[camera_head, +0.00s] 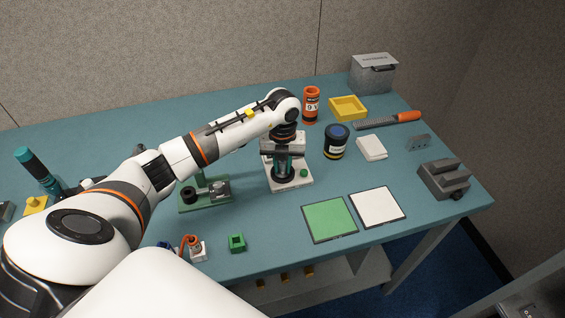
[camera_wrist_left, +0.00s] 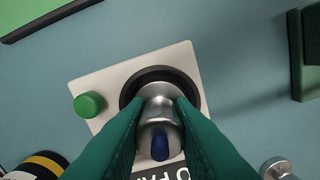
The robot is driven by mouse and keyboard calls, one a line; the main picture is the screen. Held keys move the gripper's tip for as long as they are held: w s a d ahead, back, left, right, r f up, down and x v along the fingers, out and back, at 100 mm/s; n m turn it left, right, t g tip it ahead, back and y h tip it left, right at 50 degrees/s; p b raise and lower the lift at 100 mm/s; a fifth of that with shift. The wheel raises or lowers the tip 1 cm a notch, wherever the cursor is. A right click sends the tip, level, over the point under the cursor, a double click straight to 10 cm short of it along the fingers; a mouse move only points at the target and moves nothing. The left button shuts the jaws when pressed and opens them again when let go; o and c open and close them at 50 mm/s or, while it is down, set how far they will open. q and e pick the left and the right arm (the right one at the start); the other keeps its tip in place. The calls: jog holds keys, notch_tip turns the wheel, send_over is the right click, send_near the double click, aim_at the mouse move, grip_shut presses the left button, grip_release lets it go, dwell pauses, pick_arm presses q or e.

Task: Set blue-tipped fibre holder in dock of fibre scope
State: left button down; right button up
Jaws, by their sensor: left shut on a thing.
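My left gripper (camera_head: 283,166) reaches down over the fibre scope, which has a pale base (camera_head: 302,182) with a black ring and a green knob. In the left wrist view my teal fingers (camera_wrist_left: 159,118) are shut on the silver fibre holder (camera_wrist_left: 158,97), whose blue tip (camera_wrist_left: 160,146) faces the camera. The holder lies over the black ring (camera_wrist_left: 126,91) of the scope's dock; whether it is seated or just above cannot be told. The green knob (camera_wrist_left: 90,104) is left of the ring. The fingers hide part of the base. My right gripper is not in view.
A green stand (camera_head: 205,205) is close on the left. A dark jar (camera_head: 336,143) and orange can (camera_head: 311,104) stand to the right and behind. A green mat (camera_head: 329,219) and white mat (camera_head: 377,206) lie in front right. A grey vise (camera_head: 444,180) is at the right edge.

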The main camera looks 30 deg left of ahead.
pick_arm(q)
jog(key=shift+f, duration=0.15)
jog(key=c, duration=1.2)
grip_release()
jog(key=shift+c, duration=0.2)
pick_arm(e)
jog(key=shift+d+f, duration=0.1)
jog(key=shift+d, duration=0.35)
pick_arm(q)
jog(key=shift+r, duration=0.6)
notch_tip(320, 180, up, 11)
jog(key=b, duration=0.3)
jog(key=shift+r, duration=0.15)
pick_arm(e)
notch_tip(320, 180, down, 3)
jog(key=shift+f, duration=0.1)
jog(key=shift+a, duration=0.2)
